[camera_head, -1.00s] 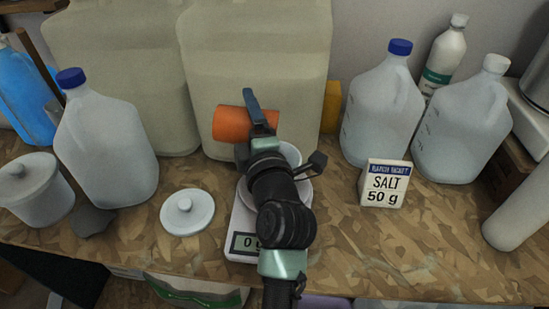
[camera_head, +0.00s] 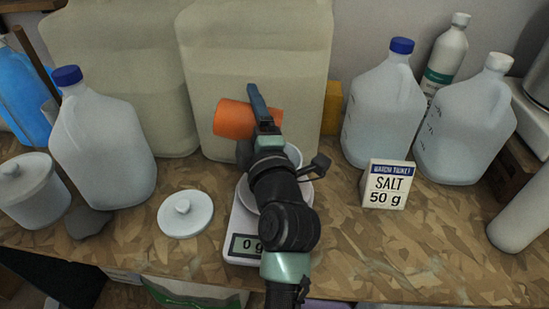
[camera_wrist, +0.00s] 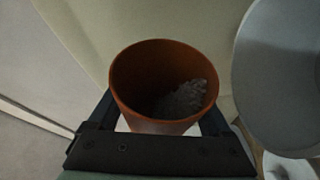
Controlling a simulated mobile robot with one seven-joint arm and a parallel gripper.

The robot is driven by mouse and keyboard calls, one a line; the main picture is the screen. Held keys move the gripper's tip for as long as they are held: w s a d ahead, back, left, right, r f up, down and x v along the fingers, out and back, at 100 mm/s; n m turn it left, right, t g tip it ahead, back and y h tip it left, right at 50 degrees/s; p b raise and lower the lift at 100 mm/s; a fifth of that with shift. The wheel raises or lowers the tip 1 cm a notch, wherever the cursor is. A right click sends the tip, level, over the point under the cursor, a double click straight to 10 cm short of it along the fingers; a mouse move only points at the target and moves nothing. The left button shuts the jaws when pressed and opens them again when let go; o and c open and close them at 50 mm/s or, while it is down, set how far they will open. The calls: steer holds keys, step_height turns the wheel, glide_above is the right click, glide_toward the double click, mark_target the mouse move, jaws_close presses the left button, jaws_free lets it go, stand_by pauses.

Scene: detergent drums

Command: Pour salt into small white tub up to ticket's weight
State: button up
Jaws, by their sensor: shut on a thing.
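My gripper (camera_wrist: 160,130) is shut on an orange cup (camera_head: 234,118), held tilted on its side above the scale in the head view. In the wrist view the cup's open mouth shows white salt (camera_wrist: 184,98) inside. The small white tub (camera_head: 293,154) stands on the scale (camera_head: 243,220), mostly hidden behind my arm. The scale's display (camera_head: 244,246) shows 0, its unit partly covered by my arm. The ticket (camera_head: 387,184) reads "SALT 50 g" and stands right of the scale. In the wrist view a large pale round shape (camera_wrist: 280,75) is at right.
A white lid (camera_head: 185,213) lies left of the scale. A lidded white tub (camera_head: 35,190) and a jug (camera_head: 100,145) stand further left. Large cream drums (camera_head: 258,60) stand behind, and more jugs (camera_head: 383,105) at right. The bench in front of the ticket is clear.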

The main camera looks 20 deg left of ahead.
steer(key=shift+d+r+m+b, duration=0.2)
steer(key=shift+r+m+b, duration=0.05)
steer(key=shift+m+b, duration=0.4)
stand_by(1.9)
stand_by(0.5)
